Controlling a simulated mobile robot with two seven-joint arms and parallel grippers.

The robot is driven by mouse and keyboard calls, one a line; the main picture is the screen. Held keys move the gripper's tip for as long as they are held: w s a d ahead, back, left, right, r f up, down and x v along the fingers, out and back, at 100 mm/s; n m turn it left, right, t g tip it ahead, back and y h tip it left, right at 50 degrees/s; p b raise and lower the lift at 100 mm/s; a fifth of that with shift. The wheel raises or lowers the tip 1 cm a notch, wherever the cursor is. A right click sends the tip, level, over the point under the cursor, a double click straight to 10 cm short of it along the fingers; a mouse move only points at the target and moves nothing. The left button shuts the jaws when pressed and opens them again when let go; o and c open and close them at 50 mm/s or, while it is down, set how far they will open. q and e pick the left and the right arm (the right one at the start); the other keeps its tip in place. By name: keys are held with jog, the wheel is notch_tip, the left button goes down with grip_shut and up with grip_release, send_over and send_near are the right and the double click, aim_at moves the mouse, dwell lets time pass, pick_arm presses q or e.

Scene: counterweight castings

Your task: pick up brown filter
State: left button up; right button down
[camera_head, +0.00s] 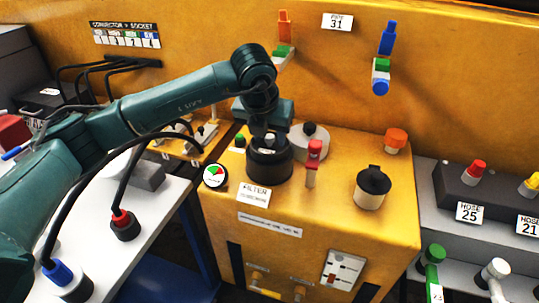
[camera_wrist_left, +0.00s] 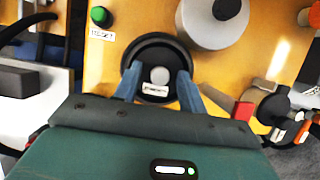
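A dark round filter housing (camera_head: 269,165) stands on the yellow machine top behind a FILTER sign (camera_head: 254,195). In the left wrist view the housing (camera_wrist_left: 152,53) is a black ring with a pale round knob (camera_wrist_left: 159,75) and a small white label inside. No clearly brown surface shows; the knob may belong to the filter. My left gripper (camera_head: 268,137) points down over the housing. In the left wrist view its two blue-grey fingers (camera_wrist_left: 159,80) stand apart on either side of the knob, with a gap to it. My right gripper is out of view.
A grey cylinder (camera_head: 310,142) stands close behind, and a red-handled valve (camera_head: 313,160) is just to the right. A cream pot with a black lid (camera_head: 372,188), an orange cap (camera_head: 395,140) and a round gauge (camera_head: 215,176) stand around it. The top's front right is clear.

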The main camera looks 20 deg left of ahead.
pick_arm(q)
grip_shut()
jog(key=shift+r, duration=0.1)
dwell(0.5)
